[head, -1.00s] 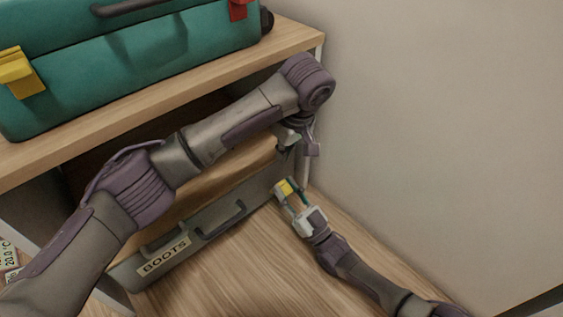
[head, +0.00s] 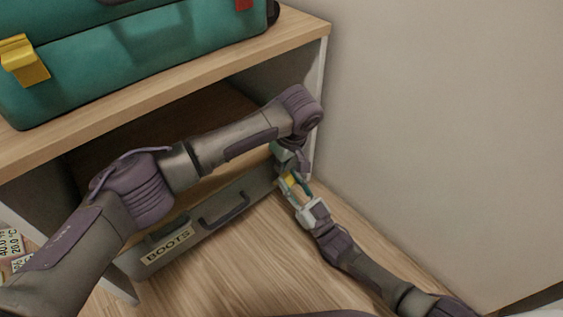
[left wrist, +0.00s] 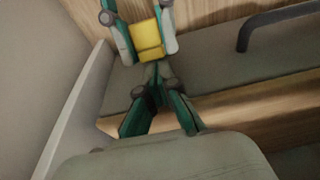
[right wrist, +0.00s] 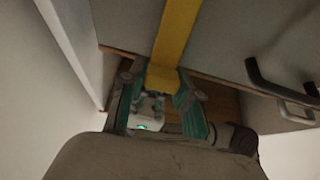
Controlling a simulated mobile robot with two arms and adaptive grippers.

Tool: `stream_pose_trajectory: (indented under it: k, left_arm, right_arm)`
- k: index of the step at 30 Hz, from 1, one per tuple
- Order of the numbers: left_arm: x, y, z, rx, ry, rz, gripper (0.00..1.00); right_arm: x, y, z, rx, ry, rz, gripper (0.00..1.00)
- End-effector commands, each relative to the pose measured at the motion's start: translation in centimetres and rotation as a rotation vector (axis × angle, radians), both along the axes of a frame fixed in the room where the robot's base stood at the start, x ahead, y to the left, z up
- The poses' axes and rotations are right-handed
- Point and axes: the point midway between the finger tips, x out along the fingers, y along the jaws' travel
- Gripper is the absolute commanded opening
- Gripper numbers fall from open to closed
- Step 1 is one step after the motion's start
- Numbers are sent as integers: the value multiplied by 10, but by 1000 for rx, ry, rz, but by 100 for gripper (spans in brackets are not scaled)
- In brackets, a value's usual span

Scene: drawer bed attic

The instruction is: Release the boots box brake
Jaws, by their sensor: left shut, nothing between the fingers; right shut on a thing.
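The boots box (head: 213,221) is a grey drawer front with a BOOTS label (head: 167,244), low in the wooden cabinet. A yellow piece (head: 290,181), apparently its brake, shows at the box's right end. My right gripper (head: 294,184) is shut on this yellow piece. The right wrist view shows a long yellow strip (right wrist: 177,35) running down between the fingers. My left gripper (head: 287,163) is shut and empty, just above my right gripper. In the left wrist view its closed fingertips (left wrist: 156,75) lie close to the yellow block (left wrist: 149,40). Exact contact is unclear.
The box has a dark handle (head: 225,209). A teal case (head: 140,60) with yellow and red latches sits on the cabinet top (head: 180,85). A pale wall (head: 440,140) stands close on the right. Wooden floor (head: 240,270) is clear in front.

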Motion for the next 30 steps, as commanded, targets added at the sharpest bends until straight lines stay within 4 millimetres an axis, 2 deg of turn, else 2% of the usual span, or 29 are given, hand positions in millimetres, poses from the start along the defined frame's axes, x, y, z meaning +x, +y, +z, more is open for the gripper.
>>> stream_pose_trajectory:
  k: [6, 13, 14, 18, 30]
  left_arm:
    - [-12, -9, -7, -3, 7, -2, 0]
    - [-15, -11, -9, -4, 11, -7, 0]
    - [-15, -11, -9, -4, 11, -8, 0]
    - [-13, -10, -8, -4, 7, -6, 0]
    - [-11, -8, -6, -1, 2, -1, 0]
  right_arm:
    - [0, 0, -1, -1, 2, -1, 0]
    - [1, 1, 0, -2, 1, 0, 0]
    - [1, 1, 0, -2, 1, 0, 38]
    - [1, 1, 0, -1, 1, 0, 58]
    - [-5, -4, -5, -1, 3, -1, 58]
